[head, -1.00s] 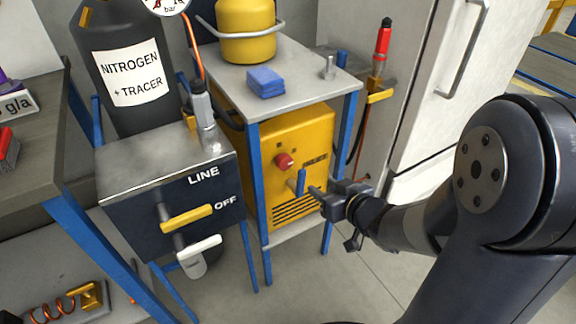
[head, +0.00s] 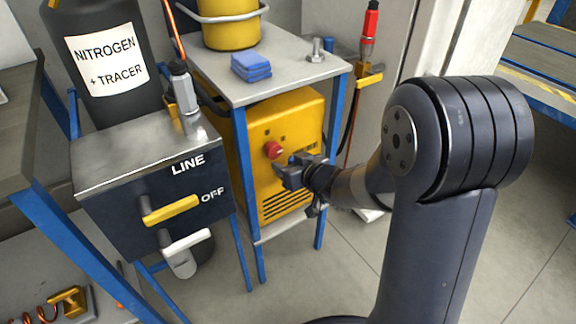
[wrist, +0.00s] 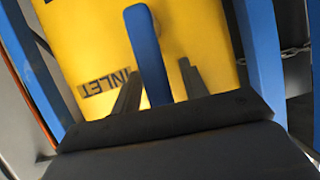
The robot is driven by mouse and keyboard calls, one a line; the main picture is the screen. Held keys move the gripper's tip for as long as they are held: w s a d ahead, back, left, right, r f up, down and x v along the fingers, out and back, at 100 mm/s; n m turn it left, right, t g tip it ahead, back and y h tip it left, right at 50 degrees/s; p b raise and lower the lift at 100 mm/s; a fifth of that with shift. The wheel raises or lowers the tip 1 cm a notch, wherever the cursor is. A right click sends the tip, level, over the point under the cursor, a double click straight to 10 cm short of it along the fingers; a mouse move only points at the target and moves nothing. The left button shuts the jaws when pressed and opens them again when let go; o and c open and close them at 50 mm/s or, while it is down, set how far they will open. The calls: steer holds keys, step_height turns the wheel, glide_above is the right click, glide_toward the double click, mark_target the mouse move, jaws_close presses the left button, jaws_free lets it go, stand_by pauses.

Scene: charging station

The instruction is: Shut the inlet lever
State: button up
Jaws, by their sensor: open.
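The inlet lever is a blue bar (wrist: 149,50) on the front of the yellow machine (head: 299,118), beside an INLET label (wrist: 103,83) in the wrist view. It stands roughly lengthwise between the two fingers of my gripper (wrist: 161,75). The fingers are open, one on each side of the bar, and I cannot tell whether either touches it. In the head view my gripper (head: 284,172) is at the machine's front, just below the red knob (head: 274,150). There the gripper mostly hides the lever.
A dark LINE box (head: 142,190) with a yellow handle (head: 172,209) and a white handle (head: 186,241) stands left of the machine. Blue legs of the metal table (head: 290,82) frame the machine. A blue sponge (head: 251,67) lies on top. Open floor (head: 345,265) is at the right.

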jaws_close()
stand_by(0.4)
